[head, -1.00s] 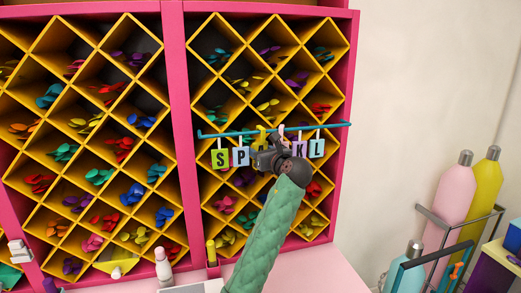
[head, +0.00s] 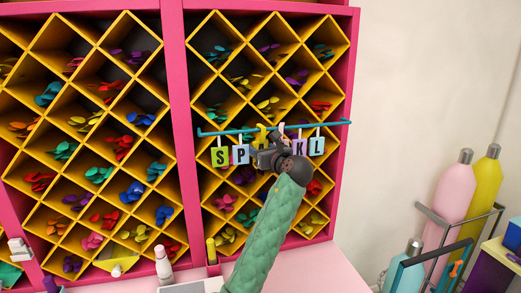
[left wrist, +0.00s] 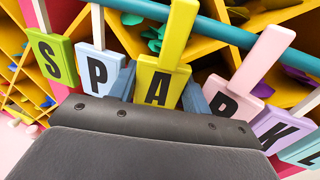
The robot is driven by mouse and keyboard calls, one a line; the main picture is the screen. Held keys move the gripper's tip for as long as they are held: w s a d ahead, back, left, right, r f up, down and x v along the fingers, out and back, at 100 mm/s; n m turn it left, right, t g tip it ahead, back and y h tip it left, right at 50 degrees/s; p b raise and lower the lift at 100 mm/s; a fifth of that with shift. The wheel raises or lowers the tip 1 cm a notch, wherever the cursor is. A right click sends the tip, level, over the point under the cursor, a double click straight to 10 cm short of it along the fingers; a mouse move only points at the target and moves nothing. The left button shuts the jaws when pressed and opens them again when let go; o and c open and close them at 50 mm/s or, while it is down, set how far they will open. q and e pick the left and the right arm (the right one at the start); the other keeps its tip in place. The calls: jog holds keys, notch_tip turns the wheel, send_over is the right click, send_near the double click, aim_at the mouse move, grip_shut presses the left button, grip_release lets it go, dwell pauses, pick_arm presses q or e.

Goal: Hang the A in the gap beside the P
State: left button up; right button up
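The yellow A tag (left wrist: 160,82) is upright between the P tag (left wrist: 98,68) and the pink R tag (left wrist: 240,105). Its yellow stem crosses in front of the teal rail (left wrist: 225,37); the stem's top is cut off. My left gripper (left wrist: 163,90) has one finger at each side edge of the A. I cannot tell whether they press on it. In the head view my left gripper (head: 268,157) is just below the rail and hides most of the A and R. The green S tag (head: 220,156), K tag (head: 299,147) and L tag (head: 317,146) hang along the rail. My right gripper is out of view.
The neighbouring tags are close on both sides of my left gripper. Pink and yellow gas bottles (head: 487,185) stand in a rack at the right.

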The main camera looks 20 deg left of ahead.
pick_arm(q)
jog(key=o, duration=0.3)
jog(key=shift+w+d+f, duration=0.1)
jog(key=shift+w, duration=0.05)
